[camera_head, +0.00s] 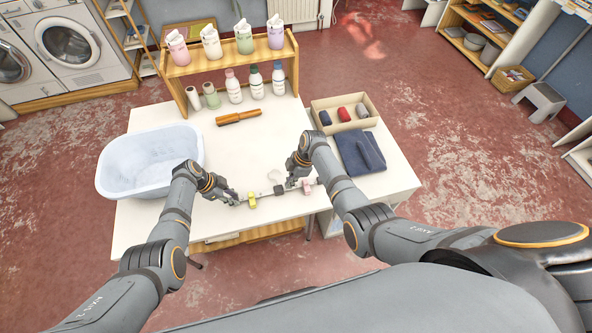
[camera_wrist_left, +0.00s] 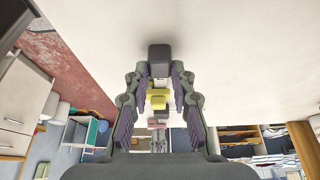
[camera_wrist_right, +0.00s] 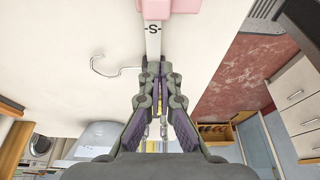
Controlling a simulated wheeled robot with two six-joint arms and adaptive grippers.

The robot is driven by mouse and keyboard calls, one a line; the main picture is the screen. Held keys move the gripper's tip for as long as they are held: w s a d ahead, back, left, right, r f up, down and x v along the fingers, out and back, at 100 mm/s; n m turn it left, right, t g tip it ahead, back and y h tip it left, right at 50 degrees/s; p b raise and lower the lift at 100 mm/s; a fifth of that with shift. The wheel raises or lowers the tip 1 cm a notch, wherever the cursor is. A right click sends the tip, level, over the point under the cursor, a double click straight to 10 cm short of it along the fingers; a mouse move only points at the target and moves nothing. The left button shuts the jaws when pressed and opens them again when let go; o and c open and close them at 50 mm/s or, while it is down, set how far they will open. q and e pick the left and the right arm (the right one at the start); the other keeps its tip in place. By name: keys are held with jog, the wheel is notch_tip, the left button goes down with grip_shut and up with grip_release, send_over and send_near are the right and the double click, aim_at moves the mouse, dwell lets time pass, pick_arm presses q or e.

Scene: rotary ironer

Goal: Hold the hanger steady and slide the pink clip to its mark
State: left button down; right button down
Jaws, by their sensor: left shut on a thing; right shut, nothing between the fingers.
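The hanger's bar lies along the table's front edge, with its hook (camera_wrist_right: 105,70) showing in the right wrist view. A yellow clip (camera_head: 252,200) sits toward its left end, a dark block (camera_head: 279,190) at its middle, and the pink clip (camera_head: 307,187) toward its right end. My left gripper (camera_head: 234,202) is shut on the hanger's left end. My right gripper (camera_head: 292,186) is shut and empty between the dark block and the pink clip. In the right wrist view, the pink clip (camera_wrist_right: 170,6) is just past an S mark (camera_wrist_right: 153,28) on the pale bar, apart from my fingertips.
A white basin (camera_head: 120,185) stands at the table's left. A wooden brush (camera_head: 238,117) lies behind the hanger, before a shelf (camera_head: 228,64) with bottles. A tray (camera_head: 330,102) with rolled cloths and a folded dark cloth (camera_head: 355,150) are at the right. The table's middle is clear.

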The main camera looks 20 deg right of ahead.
pick_arm(q)
jog(key=c, duration=1.1)
grip_release()
jog(key=shift+o, duration=0.2)
pick_arm(e)
jog(key=v, duration=0.9)
jog(key=shift+d, duration=0.2)
